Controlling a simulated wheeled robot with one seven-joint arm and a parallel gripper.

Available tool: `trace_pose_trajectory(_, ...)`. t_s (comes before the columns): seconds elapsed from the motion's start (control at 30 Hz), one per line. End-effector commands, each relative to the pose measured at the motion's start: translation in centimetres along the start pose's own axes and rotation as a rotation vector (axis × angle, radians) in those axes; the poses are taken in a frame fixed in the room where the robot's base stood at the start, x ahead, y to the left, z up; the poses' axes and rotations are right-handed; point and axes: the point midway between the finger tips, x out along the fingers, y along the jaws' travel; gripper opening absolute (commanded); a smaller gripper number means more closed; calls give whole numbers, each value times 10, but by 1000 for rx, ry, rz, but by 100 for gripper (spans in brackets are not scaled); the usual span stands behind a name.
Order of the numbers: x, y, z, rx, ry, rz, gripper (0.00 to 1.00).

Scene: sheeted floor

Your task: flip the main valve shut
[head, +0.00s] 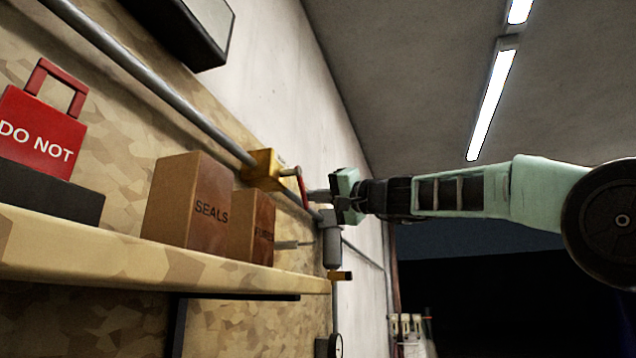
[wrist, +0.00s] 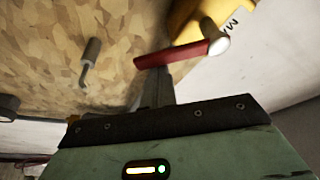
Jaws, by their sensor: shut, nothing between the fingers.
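The main valve has a yellow body (head: 264,168) on the grey pipe along the wall, with a red lever (head: 302,188) hanging steeply down from it. In the wrist view the yellow body (wrist: 196,18) bears letters starting "MA", and the red lever (wrist: 178,54) runs left from a pale round pivot. My gripper (head: 316,195) is beside the lever, on its right in the head view. In the wrist view my gripper's fingers (wrist: 160,90) are together and empty, their tips just below the lever's middle. I cannot tell whether they touch it.
A wooden shelf (head: 150,267) holds a "SEALS" box (head: 188,207), a smaller box (head: 252,227) and a red "DO NOT" padlock-shaped sign (head: 38,132). A grey peg (wrist: 90,60) sticks out from the board near the lever. Open room lies at the right.

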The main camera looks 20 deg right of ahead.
Motion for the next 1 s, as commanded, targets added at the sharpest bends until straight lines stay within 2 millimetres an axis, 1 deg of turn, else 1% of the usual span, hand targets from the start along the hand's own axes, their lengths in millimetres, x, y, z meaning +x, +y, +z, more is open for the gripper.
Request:
trace_pose_trajectory(0.03, -1, 0, 6, 41, -5, 14, 0)
trace_pose_trajectory(0.3, -6, -1, 20, 282, -7, 99, 0)
trace_pose_trajectory(0.63, -11, -4, 36, 526, -7, 182, 0)
trace_pose_trajectory(0.7, -12, -5, 39, 563, -7, 195, 0)
trace_pose_trajectory(1.0, -14, -6, 44, 558, -6, 193, 0)
